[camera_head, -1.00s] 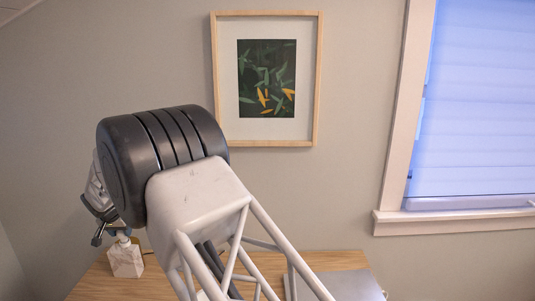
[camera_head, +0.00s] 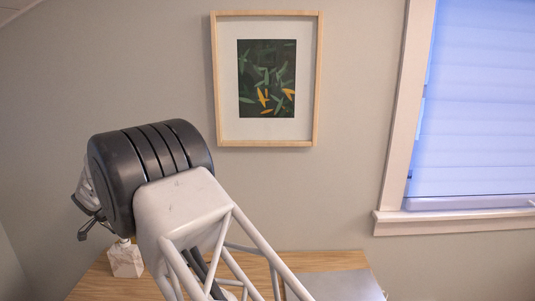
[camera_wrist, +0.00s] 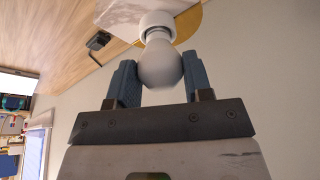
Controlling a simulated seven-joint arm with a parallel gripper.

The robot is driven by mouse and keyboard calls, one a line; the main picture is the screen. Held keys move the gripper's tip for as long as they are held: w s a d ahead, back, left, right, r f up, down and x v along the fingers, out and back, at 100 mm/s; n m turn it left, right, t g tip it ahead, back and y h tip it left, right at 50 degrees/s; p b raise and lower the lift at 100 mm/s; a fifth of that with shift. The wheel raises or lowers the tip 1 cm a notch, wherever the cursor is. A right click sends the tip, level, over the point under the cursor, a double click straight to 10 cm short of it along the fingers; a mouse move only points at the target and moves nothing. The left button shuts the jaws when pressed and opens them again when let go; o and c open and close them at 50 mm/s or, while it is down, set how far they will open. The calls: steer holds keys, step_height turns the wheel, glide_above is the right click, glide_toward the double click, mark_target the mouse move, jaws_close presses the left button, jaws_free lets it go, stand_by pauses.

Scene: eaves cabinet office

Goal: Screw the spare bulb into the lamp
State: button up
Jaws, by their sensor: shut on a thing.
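The lamp (camera_head: 126,262) has a pale marble block base and stands at the desk's left in the head view. In the wrist view its white socket (camera_wrist: 157,22) is at the top, beside the marble. My gripper (camera_wrist: 160,82) is shut on the white spare bulb (camera_wrist: 158,62), with a blue-grey finger on each side. The bulb's narrow end points at the socket and appears to meet it; I cannot tell whether the threads are engaged. In the head view my gripper (camera_head: 90,212) is above and left of the lamp, and my arm hides the bulb.
The wooden desk (camera_head: 97,285) runs along the wall. A flat grey object (camera_head: 340,286) lies at its right. A small dark object (camera_wrist: 98,41) lies on the desk near the lamp. A framed picture (camera_head: 312,80) and a window (camera_head: 475,110) are on the wall.

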steer(key=shift+m+h, duration=0.3)
steer(key=shift+m, duration=0.4)
steer(key=m+g, duration=0.1)
steer(key=m, duration=0.2)
steer(key=shift+w+a+h, duration=0.1)
steer(key=shift+h, duration=0.3)
steer(key=m+g, duration=0.1)
steer(key=m, duration=0.3)
steer(key=shift+w+f+m+h, duration=0.1)
steer(key=shift+m+h, duration=0.2)
steer(key=shift+a+m+g, duration=0.1)
steer(key=shift+m+g, duration=0.2)
steer(key=m+g, duration=0.1)
steer(key=m, duration=0.2)
steer(key=shift+w+m, duration=0.15)
steer(key=shift+m, duration=0.15)
steer(key=m+g, duration=0.1)
steer(key=m, duration=0.3)
steer(key=shift+g, duration=0.4)
